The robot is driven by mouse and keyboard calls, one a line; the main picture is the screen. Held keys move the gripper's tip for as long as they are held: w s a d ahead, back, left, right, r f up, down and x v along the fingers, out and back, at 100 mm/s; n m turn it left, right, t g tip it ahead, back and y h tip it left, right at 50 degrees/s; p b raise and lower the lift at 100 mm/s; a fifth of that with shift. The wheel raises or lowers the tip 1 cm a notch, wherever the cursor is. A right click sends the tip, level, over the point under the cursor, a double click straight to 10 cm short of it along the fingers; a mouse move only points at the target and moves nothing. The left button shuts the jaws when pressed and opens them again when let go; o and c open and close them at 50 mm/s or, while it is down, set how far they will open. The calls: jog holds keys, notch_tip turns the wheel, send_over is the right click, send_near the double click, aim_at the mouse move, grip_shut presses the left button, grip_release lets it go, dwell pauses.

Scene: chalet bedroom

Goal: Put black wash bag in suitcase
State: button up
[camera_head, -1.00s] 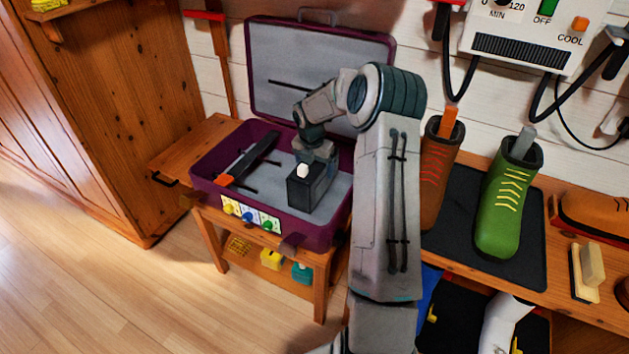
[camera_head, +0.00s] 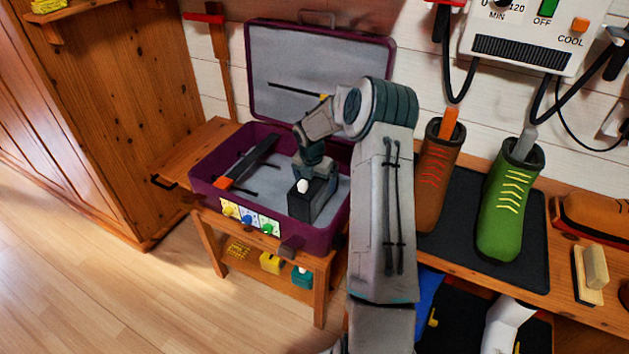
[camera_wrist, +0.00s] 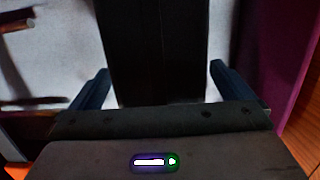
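The black wash bag (camera_head: 302,206) is a dark upright block with a white knob on top. It is inside the open purple suitcase (camera_head: 205,196), in its front right part. My gripper (camera_head: 318,188) points down into the suitcase at the bag.
A long black object with an orange end (camera_head: 245,163) lies in the suitcase's left part. The lid (camera_head: 275,60) stands open behind. A wooden stand (camera_head: 210,245) holds the suitcase. Brown (camera_head: 432,190) and green (camera_head: 505,205) boots stand on the bench to the right.

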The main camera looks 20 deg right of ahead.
jog(key=r, duration=0.4)
jog(key=a+r+p, duration=0.1)
jog(key=r, duration=0.3)
jog(key=s+r+p, duration=0.1)
jog(key=r, duration=0.3)
jog(key=shift+s+a+r, duration=0.1)
jog(key=shift+a, duration=0.15)
jog(key=s+a+r+m, duration=1)
jog(key=s+m, duration=0.1)
jog(key=s, duration=0.3)
jog(key=s+a+m, duration=0.3)
jog(key=s+m, duration=0.4)
jog(key=s, duration=0.2)
jog(key=s+a+r+m+y, duration=0.1)
jog(key=s+a+m, duration=0.2)
jog(key=s+m, duration=0.4)
jog(key=s, duration=0.2)
jog(key=shift+s+a+r+m+t, duration=0.2)
jog(key=shift+s+r+m+t, duration=0.1)
jog(key=shift+s+m, duration=0.1)
